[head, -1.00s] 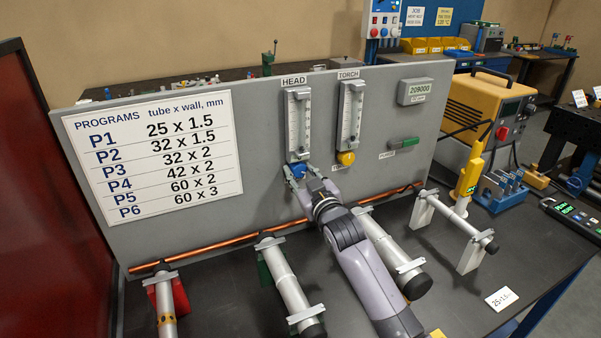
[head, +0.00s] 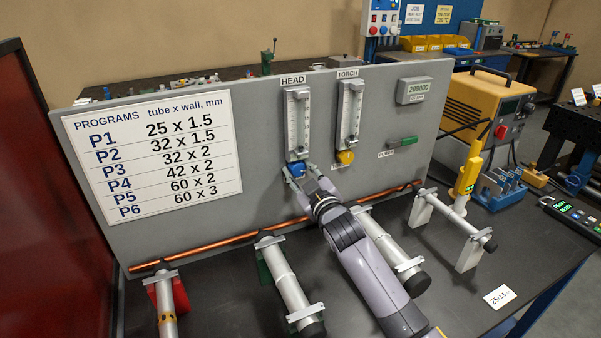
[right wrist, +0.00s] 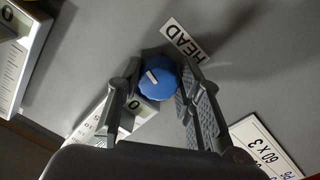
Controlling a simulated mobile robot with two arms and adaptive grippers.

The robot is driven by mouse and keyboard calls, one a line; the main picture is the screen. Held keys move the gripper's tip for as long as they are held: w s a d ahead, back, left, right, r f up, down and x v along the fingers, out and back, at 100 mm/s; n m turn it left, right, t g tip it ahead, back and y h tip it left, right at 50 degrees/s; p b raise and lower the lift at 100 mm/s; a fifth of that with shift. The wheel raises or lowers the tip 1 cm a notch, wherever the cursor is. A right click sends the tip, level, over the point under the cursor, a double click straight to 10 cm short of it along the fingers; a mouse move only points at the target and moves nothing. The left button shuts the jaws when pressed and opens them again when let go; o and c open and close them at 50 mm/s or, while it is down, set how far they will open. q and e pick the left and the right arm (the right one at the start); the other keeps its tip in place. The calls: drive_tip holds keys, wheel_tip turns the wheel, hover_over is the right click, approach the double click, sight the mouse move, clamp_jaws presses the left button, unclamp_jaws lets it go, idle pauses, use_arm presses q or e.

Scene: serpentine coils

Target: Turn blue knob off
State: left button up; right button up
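The blue knob (head: 297,170) sits at the foot of the left flow meter (head: 298,122), under the HEAD sign (head: 293,79) on the grey panel. My right gripper (head: 299,172) reaches up to it, with one finger on each side. In the right wrist view the blue knob (right wrist: 158,78) lies between the fingertips of my right gripper (right wrist: 160,82), which appear to touch its sides. A short white mark shows on its face. A HEAD label (right wrist: 186,42) is beside it. My left gripper is not in view.
A yellow knob (head: 345,157) is close by, right of the blue one, under the TORCH flow meter (head: 349,112). A green PURGE lever (head: 402,142) is farther right.

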drive_tip(key=o, duration=0.5)
drive_tip(key=shift+c, duration=0.2)
drive_tip(key=shift+s, duration=0.15)
drive_tip(key=v, duration=1.1)
drive_tip(key=shift+s, duration=0.35)
drive_tip(key=shift+d+f, duration=0.1)
